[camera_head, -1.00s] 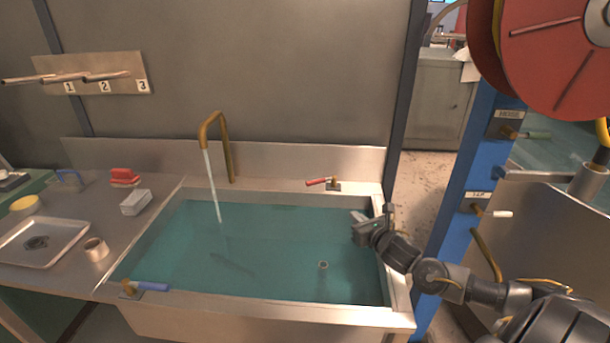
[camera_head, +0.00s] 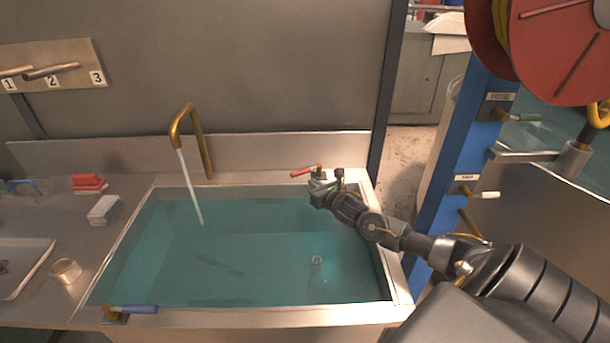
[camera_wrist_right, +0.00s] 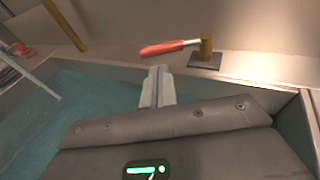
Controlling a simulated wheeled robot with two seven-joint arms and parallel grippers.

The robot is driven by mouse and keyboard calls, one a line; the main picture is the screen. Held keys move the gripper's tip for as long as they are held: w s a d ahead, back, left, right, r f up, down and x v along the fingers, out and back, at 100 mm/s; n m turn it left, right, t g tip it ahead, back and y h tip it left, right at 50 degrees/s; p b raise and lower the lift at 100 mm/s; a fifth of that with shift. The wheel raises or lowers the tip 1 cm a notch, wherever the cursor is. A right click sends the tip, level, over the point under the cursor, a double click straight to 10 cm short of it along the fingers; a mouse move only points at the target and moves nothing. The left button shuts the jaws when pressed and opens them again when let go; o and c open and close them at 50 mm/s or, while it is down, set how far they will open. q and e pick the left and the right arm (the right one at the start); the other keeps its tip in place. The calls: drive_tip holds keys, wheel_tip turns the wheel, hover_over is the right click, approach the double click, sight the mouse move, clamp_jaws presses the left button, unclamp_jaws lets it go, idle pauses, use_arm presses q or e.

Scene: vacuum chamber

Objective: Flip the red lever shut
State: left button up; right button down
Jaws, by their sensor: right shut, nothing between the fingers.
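The red lever (camera_head: 303,172) sits on a brass valve at the back right rim of the sink, its handle pointing left. In the right wrist view the red lever (camera_wrist_right: 168,48) lies just beyond the fingertips, level, with its brass post (camera_wrist_right: 206,48) on a dark base plate at its right end. My right gripper (camera_head: 314,186) is over the back right of the sink, just in front of the lever. Its fingers (camera_wrist_right: 158,75) are shut and empty, with a small apparent gap to the handle. My left gripper is out of view.
A brass spout (camera_head: 190,125) pours water into the full sink (camera_head: 240,317). A blue-handled valve (camera_head: 135,309) is on the front left rim. A blue post (camera_head: 452,180) with labelled valves stands right, below a red reel (camera_head: 560,50). A red brush (camera_head: 88,183) lies on the left counter.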

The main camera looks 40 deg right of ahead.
sight(301, 174)
drive_tip(key=p+x, duration=0.1)
drive_tip(key=x, duration=0.4)
drive_tip(key=shift+w, duration=0.25)
drive_tip(key=shift+w+f, duration=0.15)
drive_tip(key=shift+w, duration=0.3)
drive_tip(key=shift+d, duration=0.1)
